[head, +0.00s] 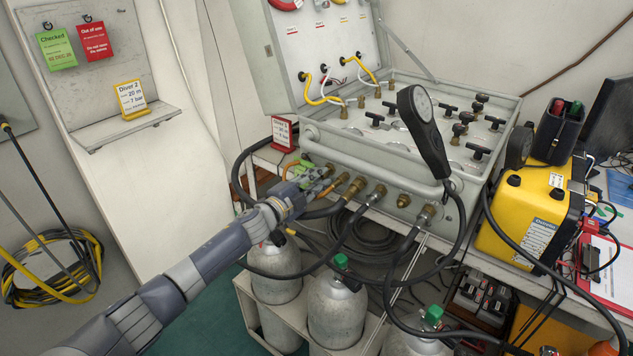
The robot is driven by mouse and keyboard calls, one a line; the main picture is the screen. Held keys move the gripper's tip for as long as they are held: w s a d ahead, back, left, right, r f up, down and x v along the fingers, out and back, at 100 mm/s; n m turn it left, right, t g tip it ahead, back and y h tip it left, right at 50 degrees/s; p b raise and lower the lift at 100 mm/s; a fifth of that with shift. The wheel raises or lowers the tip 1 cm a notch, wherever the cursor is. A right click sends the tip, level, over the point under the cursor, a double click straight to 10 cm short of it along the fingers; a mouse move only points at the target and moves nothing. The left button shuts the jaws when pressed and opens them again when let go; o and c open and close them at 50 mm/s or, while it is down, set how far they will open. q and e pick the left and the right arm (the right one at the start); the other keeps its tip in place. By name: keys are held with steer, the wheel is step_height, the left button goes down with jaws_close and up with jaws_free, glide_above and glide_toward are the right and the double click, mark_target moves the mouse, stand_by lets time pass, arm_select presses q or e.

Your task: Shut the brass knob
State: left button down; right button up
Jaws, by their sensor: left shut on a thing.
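The air panel (460,180) is an open grey case on the bench, with a row of brass fittings along its front. My left gripper (313,178) reaches in from the left and is at the left end of this row. It is shut on the brass knob (329,169), which is mostly hidden by the fingers, so its turn position cannot be told. Brass hose fittings (355,186) sit just right of the fingers. My right gripper is not in view.
A black gauge (422,108) stands up in front of the panel. Black hoses (352,236) hang from the front over grey cylinders (336,305). A small red sign (283,132) stands behind the gripper. A yellow unit (530,215) is at right.

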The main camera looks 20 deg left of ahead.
arm_select(q)
steer(key=shift+f+m, duration=0.1)
steer(key=shift+m, duration=1.1)
steer(key=c, duration=1.7)
jaws_free()
steer(key=shift+s, duration=0.1)
steer(key=v, duration=1.2)
